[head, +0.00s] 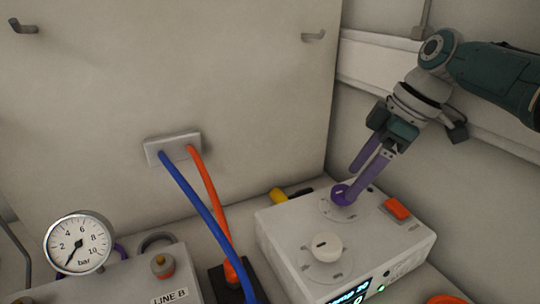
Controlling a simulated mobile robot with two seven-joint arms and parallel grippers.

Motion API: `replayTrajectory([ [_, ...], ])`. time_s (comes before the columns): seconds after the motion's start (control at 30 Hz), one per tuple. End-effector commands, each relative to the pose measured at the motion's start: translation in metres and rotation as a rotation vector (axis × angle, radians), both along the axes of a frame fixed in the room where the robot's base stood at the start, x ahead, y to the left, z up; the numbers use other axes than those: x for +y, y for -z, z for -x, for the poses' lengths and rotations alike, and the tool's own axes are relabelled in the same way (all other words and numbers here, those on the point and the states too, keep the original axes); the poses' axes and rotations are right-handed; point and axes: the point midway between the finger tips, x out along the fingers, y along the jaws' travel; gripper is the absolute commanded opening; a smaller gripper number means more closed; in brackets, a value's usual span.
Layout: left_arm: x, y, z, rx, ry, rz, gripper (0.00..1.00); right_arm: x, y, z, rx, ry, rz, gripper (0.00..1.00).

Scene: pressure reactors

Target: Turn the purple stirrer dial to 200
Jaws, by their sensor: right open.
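The purple stirrer dial (339,193) sits at the back of the top face of a white control box (376,236). A pale scale surrounds it, but its numbers are too small to read. My right gripper (354,184) comes down from the upper right with its two purple-grey fingers apart. One fingertip is over or beside the dial's right side; I cannot tell whether it touches. The other finger ends higher and farther back. A lit display (349,292) on the box's front is partly cut off. My left gripper is not in view.
A white knob (326,245) stands nearer the front of the box, and a red-orange switch (397,209) is to the right. A pressure gauge (79,243) stands far left.

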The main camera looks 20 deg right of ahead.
Motion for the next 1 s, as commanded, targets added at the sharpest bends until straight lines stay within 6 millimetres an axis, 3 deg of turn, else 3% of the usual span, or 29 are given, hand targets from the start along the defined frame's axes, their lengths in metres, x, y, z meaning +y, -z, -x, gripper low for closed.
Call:
replayTrajectory([
  [0.1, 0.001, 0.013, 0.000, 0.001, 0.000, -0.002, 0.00, 0.006, 0.021, -0.005, 0.000, 0.000, -0.001, 0.84],
  [0.2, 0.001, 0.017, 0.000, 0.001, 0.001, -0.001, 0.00, 0.008, 0.029, -0.007, 0.000, 0.001, 0.000, 0.84],
  [0.57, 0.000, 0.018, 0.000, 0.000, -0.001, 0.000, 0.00, 0.010, 0.032, -0.008, 0.000, -0.001, 0.002, 0.83],
  [1.0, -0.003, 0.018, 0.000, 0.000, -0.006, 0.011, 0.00, 0.010, 0.032, -0.008, 0.001, 0.000, 0.002, 0.34],
])
